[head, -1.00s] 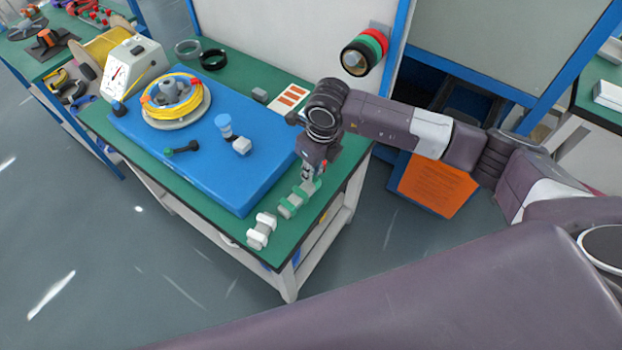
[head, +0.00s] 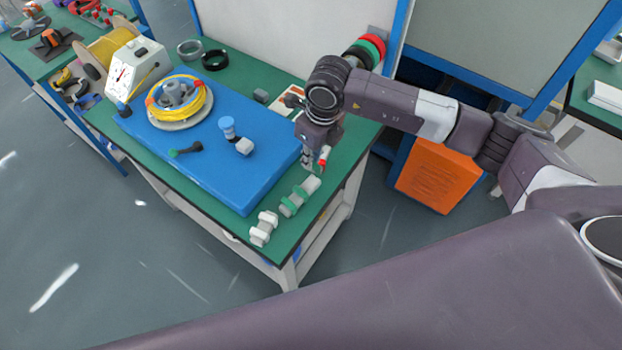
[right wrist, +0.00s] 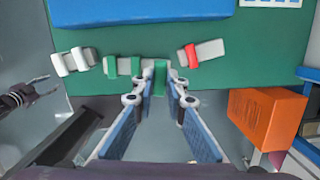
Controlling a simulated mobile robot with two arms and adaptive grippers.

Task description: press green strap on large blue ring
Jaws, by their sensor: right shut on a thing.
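My right gripper (head: 312,168) is just above the table's near right edge. In the right wrist view it (right wrist: 160,78) is shut on a green strap (right wrist: 159,84). A grey holder with green straps (head: 298,197) lies on the table beside it; in the wrist view it (right wrist: 120,66) is left of the fingers. A blue ring-shaped item (head: 88,101) lies at the left bench, small and partly hidden. A yellow coil (head: 180,98) sits on a round stand on the blue mat. My left gripper (right wrist: 50,84) shows only in the wrist view, open and empty.
A holder with white straps (head: 263,229) is near the table corner. A holder with a red strap (right wrist: 202,52) is right of my fingers. The blue mat (head: 222,180) carries small tools. A white dial gauge (head: 136,68) and an orange box (head: 437,176) stand around.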

